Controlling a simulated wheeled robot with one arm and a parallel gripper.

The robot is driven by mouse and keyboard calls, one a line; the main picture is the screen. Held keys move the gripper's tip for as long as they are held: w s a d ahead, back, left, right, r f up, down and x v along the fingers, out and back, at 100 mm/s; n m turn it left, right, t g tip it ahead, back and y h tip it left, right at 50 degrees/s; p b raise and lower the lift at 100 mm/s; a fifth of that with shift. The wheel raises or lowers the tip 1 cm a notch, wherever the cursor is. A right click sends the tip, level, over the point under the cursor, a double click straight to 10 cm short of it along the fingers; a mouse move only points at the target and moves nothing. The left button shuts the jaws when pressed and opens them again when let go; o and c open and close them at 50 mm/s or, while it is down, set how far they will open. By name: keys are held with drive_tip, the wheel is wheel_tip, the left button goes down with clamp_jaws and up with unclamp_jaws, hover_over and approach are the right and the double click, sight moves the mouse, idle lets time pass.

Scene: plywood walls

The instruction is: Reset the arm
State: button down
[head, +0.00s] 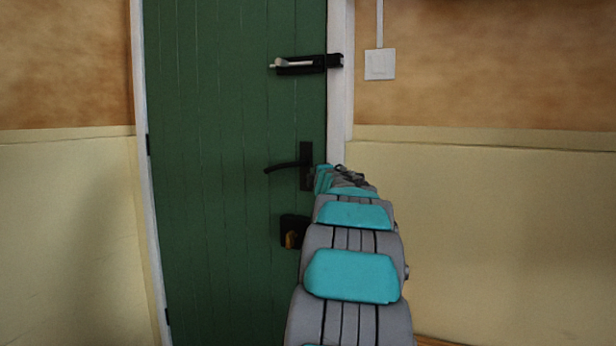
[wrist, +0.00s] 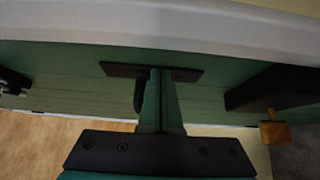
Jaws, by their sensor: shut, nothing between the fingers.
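My gripper (wrist: 162,80) is shut and empty in the wrist view, its two fingers together in front of the door. The fingers overlap the black handle plate (wrist: 190,74); I cannot tell whether they touch it. The dark lever handle (wrist: 139,95) shows just left of the fingers. In the head view, my grey and turquoise arm (head: 352,275) reaches forward to the door's right side. The gripper itself is hidden there behind the arm links. The lever handle (head: 285,167) sticks out left of the arm's far end.
The green door (head: 220,150) looks closed in its white frame (head: 340,105). A black bolt (head: 300,66) sits above the handle. A black lock box (head: 289,231) with a brass-coloured part is below it. A light switch (head: 380,64) is on the right wall. Space left of the arm looks clear.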

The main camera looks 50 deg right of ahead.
drive_tip(key=a, duration=0.1)
drive_tip(key=s+a, duration=0.1)
drive_tip(key=a, duration=0.1)
drive_tip(key=s+a, duration=0.1)
drive_tip(key=shift+s+a+r+b, duration=0.2)
drive_tip(key=shift+a+b, duration=0.1)
drive_tip(key=shift+b, duration=0.1)
drive_tip(key=shift+w+a, duration=0.1)
